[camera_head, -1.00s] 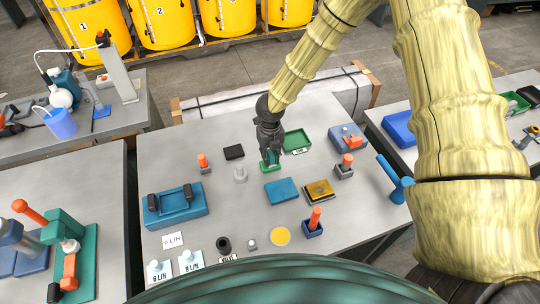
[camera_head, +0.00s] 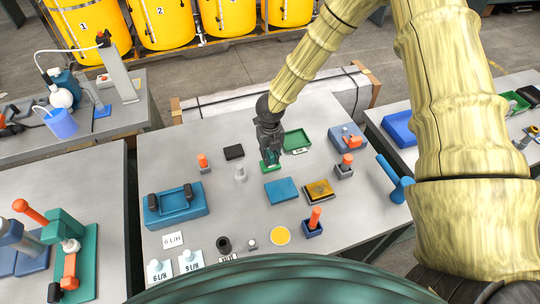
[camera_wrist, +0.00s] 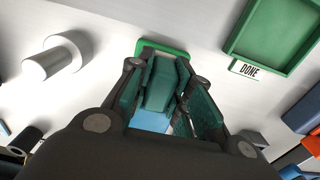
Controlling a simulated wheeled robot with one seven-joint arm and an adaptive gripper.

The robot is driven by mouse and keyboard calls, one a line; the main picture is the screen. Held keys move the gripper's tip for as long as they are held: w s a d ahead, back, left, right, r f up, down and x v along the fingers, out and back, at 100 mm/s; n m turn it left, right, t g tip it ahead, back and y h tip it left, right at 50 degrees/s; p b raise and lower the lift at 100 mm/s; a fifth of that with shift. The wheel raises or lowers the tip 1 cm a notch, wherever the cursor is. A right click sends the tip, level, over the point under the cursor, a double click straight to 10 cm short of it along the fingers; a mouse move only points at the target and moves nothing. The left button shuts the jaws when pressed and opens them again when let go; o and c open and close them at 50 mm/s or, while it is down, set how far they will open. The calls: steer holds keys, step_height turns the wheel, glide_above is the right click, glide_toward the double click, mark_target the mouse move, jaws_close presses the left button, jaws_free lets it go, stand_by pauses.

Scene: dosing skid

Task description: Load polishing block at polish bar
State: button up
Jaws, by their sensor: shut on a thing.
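My gripper (camera_head: 269,158) is over the middle of the table, shut on a green block with a teal upper part. The green block (camera_head: 266,168) is low at or just above the table; I cannot tell whether it touches. In the wrist view its green base edge (camera_wrist: 160,46) shows beyond the teal part (camera_wrist: 161,82) between my fingers (camera_wrist: 165,95). A blue slab (camera_head: 281,190) lies just nearer than the gripper. To its right is a dark tray with a yellow-brown bar-like piece (camera_head: 319,190). No label marks which is the polish bar.
A green tray (camera_head: 306,140) marked DONE in the wrist view (camera_wrist: 249,69) stands behind and right of the gripper. A grey peg (camera_head: 240,174) and a red-knobbed post (camera_head: 203,162) stand left. A blue fixture (camera_head: 180,209) is farther left. A yellow disc (camera_head: 280,236) lies in front.

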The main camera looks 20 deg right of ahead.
mark_target(270, 152)
steer(key=shift+r+p, duration=2.6)
steer(key=shift+r, duration=0.9)
steer(key=shift+a+f, duration=0.1)
